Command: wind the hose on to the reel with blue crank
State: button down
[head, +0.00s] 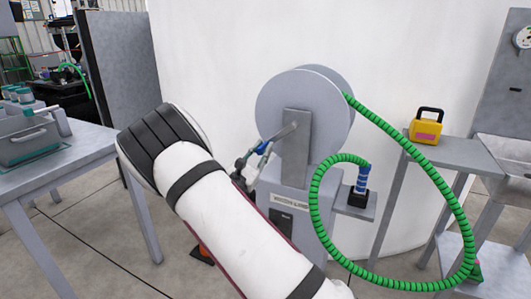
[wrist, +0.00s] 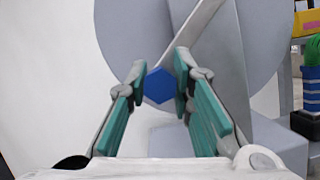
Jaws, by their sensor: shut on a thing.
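The grey hose reel (head: 275,100) stands on a grey pedestal against a large white curved wall. The green hose (head: 445,180) runs from the reel's upper right in a loop, and one end with a blue fitting (head: 362,178) stands on a small side shelf. The crank arm (head: 283,132) points down and left from the reel's hub, with a blue crank handle (head: 262,147) at its end. My gripper (head: 255,160) is shut on the blue handle. In the wrist view the handle (wrist: 159,86) sits between the two teal-padded fingers (wrist: 160,95), and the reel disc (wrist: 125,40) is behind.
A grey table (head: 60,165) with a grey bin (head: 28,142) is on the left. On the right, a grey bench (head: 450,152) holds a yellow lock-shaped object (head: 426,127). An orange cone-like object (head: 203,250) is on the floor, partly behind my arm.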

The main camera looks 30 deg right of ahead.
jog(key=shift+w+a+r+m+g+h+p, duration=0.1)
jog(key=shift+w+a+r+m+g+p, duration=0.15)
jog(key=shift+r+m+g, duration=0.5)
jog(key=shift+w+a+r+m+g+h+p, duration=0.1)
jog(key=shift+w+a+r+m, duration=0.15)
jog(key=shift+m, duration=0.95)
jog(key=shift+w+a+r+m+g+h+p, duration=0.1)
jog(key=shift+w+a+r+m+g+p, duration=0.15)
jog(key=shift+r+m+g, duration=0.5)
jog(key=shift+d+f+t, duration=0.1)
jog(key=shift+f+t, duration=0.05)
jog(key=shift+t, duration=0.15)
jog(key=c, duration=1.4)
grip_release()
jog(key=v, duration=1.2)
